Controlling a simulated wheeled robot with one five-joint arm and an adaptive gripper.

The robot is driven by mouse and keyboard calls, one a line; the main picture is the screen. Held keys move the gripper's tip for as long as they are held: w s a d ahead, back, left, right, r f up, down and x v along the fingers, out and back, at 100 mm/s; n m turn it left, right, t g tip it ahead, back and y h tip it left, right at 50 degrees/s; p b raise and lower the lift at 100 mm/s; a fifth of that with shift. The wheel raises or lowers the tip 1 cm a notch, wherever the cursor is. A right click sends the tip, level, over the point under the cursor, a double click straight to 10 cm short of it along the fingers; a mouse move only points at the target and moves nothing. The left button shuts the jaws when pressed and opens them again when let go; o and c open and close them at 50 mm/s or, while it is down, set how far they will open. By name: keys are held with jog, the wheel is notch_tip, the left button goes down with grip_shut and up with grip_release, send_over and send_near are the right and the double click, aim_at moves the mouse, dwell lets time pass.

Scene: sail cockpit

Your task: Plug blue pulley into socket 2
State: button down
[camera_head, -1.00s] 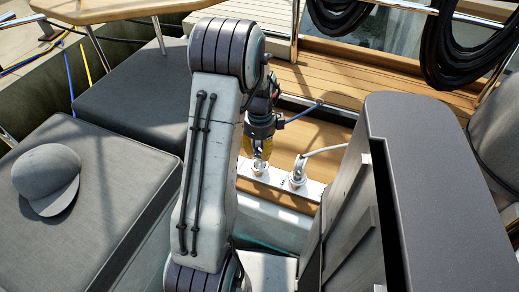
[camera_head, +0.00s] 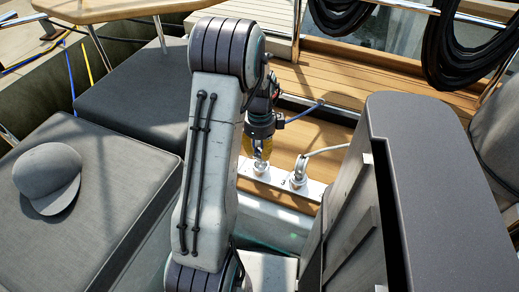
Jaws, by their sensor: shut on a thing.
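My gripper (camera_head: 262,148) points down over the metal socket plate (camera_head: 279,176), its yellow fingers shut on a small metal piece, the pulley, at the plate's left socket. The fingers and arm hide most of the pulley, so its blue colour and how deep it sits cannot be told. A blue line (camera_head: 305,113) runs from beside the gripper up to the right. To the right, another metal pulley (camera_head: 298,178) stands on the plate by the mark 3, with a pale rope (camera_head: 326,150) leading off it.
A dark grey backrest block (camera_head: 425,190) stands close to the right of the plate. Grey cushions (camera_head: 130,105) lie at left, with a grey cap (camera_head: 47,176) on one. Black coiled rope (camera_head: 460,50) hangs at upper right. Wooden deck (camera_head: 340,85) lies behind.

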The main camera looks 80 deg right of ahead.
jog(key=shift+f+b, duration=1.95)
jog(key=shift+f, duration=0.55)
jog(key=c, duration=0.8)
grip_release()
jog(key=shift+c, duration=0.2)
notch_tip(320, 180, up, 12)
jog(key=shift+d+f, duration=0.1)
jog(key=shift+d, duration=0.05)
